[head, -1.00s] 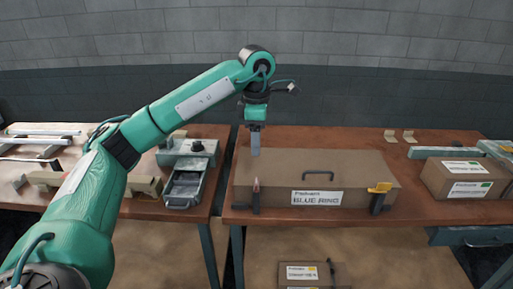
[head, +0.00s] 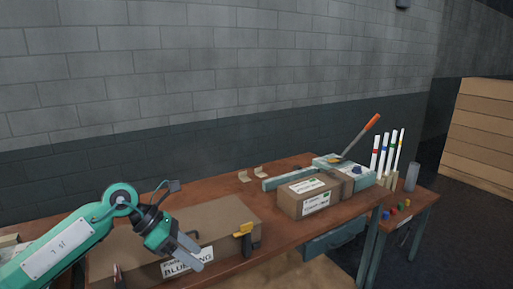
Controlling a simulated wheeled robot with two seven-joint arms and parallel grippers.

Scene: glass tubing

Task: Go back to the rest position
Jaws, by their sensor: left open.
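My left arm comes in from the lower left of the head view. Its gripper (head: 188,254) points down and to the right, in front of the long brown case with the "BLUE RING" label (head: 224,213). The gripper covers part of that label. The jaws are open and nothing shows between them. I cannot tell how far the gripper is from the case. My right gripper is out of view.
A yellow-handled clamp (head: 243,230) is at the case's right end. Further right are a brown box (head: 309,194), a teal device with an orange-handled lever (head: 345,170), and a side table with several colour-banded tubes (head: 384,154). Stacked boards (head: 485,120) stand far right.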

